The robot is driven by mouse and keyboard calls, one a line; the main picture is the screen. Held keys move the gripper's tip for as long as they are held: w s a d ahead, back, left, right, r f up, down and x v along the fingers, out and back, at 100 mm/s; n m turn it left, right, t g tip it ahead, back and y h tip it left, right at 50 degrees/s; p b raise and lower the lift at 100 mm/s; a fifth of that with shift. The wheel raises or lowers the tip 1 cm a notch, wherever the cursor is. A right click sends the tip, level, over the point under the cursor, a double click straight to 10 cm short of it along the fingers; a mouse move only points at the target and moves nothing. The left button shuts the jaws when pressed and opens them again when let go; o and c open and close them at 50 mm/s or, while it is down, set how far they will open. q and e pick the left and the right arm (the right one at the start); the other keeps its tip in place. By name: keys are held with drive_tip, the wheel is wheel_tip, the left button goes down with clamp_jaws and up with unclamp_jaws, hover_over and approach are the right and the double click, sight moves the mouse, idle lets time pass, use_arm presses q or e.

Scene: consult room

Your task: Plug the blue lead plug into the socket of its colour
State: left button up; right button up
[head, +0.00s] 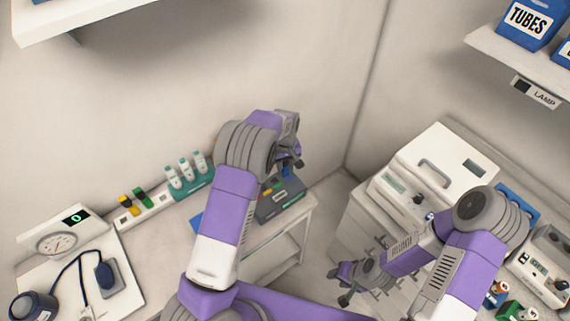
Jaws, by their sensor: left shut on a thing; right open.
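My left gripper (296,161) is over the back corner of the side table, shut on a small blue piece (287,171) that looks like the blue lead plug. The fingers hide most of it. Just below is a dark grey box (288,201) with small coloured marks, including green and red; part of it is behind my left arm. I cannot tell whether the plug touches the box or which socket is blue. My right gripper (339,286) is open and empty, low in front of the drawer cabinet.
A white strip (158,203) on the left holds yellow (126,203) and green (141,196) plugs. A teal rack (196,184) with several white bottles stands beside it. The drawer cabinet on the right carries white devices (445,165). A wall (230,60) closes off the back.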

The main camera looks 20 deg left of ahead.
use_arm(q)
drive_tip(key=o, duration=1.1)
drive_tip(key=shift+r, duration=0.1)
wheel_tip(320, 180, up, 7)
drive_tip(key=shift+r, duration=0.2)
use_arm(e)
drive_tip(key=shift+f, duration=0.25)
